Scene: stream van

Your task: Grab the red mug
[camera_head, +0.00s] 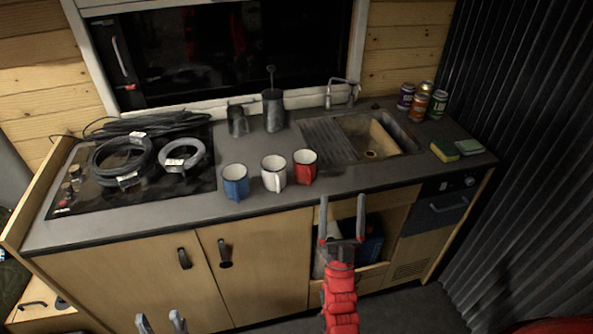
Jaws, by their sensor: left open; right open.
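The red mug (305,168) stands upright on the grey counter, at the right end of a row of three mugs. A white mug (273,174) is close on its left, and a blue mug (235,182) is further left. My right gripper (342,218) is open and empty, in front of the counter's front edge, below and to the right of the red mug. My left gripper (161,322) is open at the bottom edge of the picture, low in front of the cabinet doors, with only its fingers showing.
The counter (262,214) has a sink (370,137) behind and right of the mugs. Coiled cables (122,160) lie on the stove at left. Two dark metal pots (272,112) stand behind the mugs. Several cans (420,106) and sponges (445,151) are at right. An open cabinet compartment (375,275) is below.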

